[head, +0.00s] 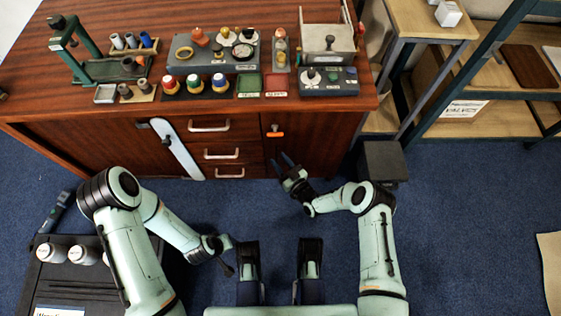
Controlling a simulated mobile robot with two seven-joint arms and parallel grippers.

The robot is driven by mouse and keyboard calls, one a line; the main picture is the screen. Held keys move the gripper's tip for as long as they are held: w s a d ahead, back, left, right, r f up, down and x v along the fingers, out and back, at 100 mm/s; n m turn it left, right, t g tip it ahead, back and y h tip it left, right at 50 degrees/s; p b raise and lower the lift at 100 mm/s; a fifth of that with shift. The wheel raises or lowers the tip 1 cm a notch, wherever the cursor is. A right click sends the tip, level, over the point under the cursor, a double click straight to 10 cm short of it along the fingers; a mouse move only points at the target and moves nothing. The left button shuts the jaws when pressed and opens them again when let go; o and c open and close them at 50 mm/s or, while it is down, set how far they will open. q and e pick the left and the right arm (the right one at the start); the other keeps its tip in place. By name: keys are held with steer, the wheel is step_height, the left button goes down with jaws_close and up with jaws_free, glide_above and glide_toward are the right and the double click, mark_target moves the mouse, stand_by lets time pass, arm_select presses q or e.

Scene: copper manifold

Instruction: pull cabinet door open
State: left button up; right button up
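The wooden cabinet (60,140) stands across the top of the head view. Its right door (318,140) looks shut and has a small knob with an orange piece (275,133) near its upper left. My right gripper (281,161) is in front of that door, below the knob. Its two dark fingers are spread and nothing is between them. I cannot tell whether a fingertip touches the door. My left gripper (229,256) is low over the floor, away from the cabinet; its finger opening is unclear.
Three drawers with metal handles (221,154) are left of the door. A pale strip (178,148) leans across the left front. Tools and parts crowd the cabinet top. A shelf unit (470,110) stands right. Blue carpet (460,220) is open at lower right.

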jaws_close()
